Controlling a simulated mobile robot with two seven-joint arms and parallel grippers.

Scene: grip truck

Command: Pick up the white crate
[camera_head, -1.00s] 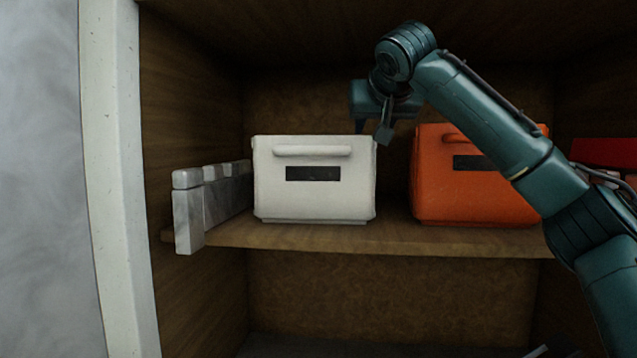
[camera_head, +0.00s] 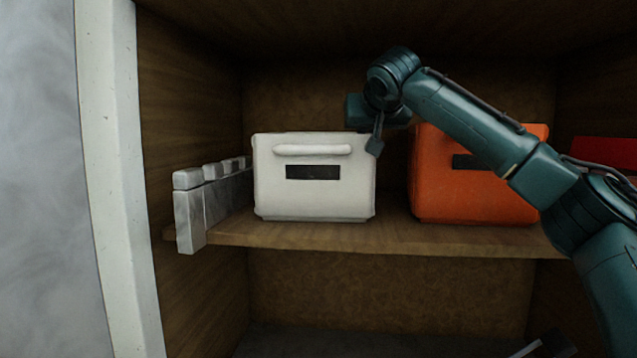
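The white crate (camera_head: 314,200) stands upright on the wooden shelf, left of the middle of the head view. It has a rounded handle bar near its top front and a dark rectangular label below it. My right arm reaches in from the right. Its gripper (camera_head: 374,146) points down at the crate's upper right corner, with one finger showing in front of or beside that edge. The other finger is hidden, so the opening cannot be judged. Whether the finger touches the crate cannot be told. My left gripper is not in view.
An orange crate (camera_head: 440,190) stands to the right, partly behind my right arm. A red thing (camera_head: 604,151) is at the far right. Grey-white blocks (camera_head: 190,215) line the shelf's left end. The shelf (camera_head: 380,240) has a narrow bare front edge. A pale post (camera_head: 115,180) stands at left.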

